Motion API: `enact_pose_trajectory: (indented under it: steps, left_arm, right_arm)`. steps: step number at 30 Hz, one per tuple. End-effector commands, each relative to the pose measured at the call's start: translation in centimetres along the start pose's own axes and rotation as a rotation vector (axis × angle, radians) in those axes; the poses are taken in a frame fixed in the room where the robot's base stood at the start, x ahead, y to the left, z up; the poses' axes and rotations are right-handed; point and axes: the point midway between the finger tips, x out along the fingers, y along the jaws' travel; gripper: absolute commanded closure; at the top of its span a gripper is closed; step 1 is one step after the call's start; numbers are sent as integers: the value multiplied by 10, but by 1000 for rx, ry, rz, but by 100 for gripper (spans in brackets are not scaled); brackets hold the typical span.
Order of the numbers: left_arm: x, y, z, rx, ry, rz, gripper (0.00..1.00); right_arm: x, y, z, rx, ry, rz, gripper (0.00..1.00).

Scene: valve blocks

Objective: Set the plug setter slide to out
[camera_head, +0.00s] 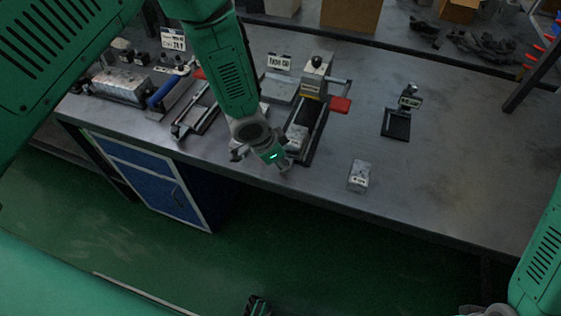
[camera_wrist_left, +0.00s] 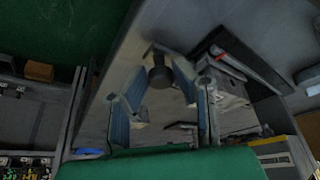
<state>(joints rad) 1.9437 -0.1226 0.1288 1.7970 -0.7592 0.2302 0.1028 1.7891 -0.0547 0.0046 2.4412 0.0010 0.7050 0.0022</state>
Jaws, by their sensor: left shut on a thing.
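The station at my left gripper, which I take to be the plug setter (camera_head: 313,88), has a yellowish body, a black knob on top and a red-ended side lever. Its dark rail frame runs toward the bench's front edge, with a grey block (camera_head: 297,138) in it. My left gripper (camera_head: 283,165) is at the front end of this frame. In the left wrist view its two blue-padded fingers (camera_wrist_left: 160,98) are closed around a dark round knob (camera_wrist_left: 160,75), which I take to be the slide's knob. The slide's exact position is partly hidden by the gripper.
A loose grey block (camera_head: 359,176) stands on the bench (camera_head: 440,190) to the right. A small black stand (camera_head: 397,122) is behind it. Another fixture (camera_head: 195,110) and a machine with a blue cylinder (camera_head: 164,92) are to the left. The bench's right part is clear.

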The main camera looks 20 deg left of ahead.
Motion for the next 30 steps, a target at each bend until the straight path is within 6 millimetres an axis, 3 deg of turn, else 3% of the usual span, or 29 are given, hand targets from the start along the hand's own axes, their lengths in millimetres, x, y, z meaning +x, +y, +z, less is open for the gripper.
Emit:
enact_pose_trajectory:
  steps: [7,8,9,20,23,30]
  left_arm:
    - [-1,5,-6,6,16,7,100]
    - [-1,5,-6,6,15,7,70]
    - [-1,5,-5,7,14,7,58]
    - [-4,2,-1,2,8,5,58]
    - [-14,1,-1,2,9,4,58]
    - [-64,2,-2,2,11,4,58]
  right_arm:
    - [0,0,0,0,1,0,100]
    - [0,0,0,0,1,0,100]
    - [0,0,0,0,1,0,100]
    - [-1,0,2,0,3,0,100]
    - [-1,-1,2,0,3,1,100]
    - [-1,-1,2,0,4,1,100]
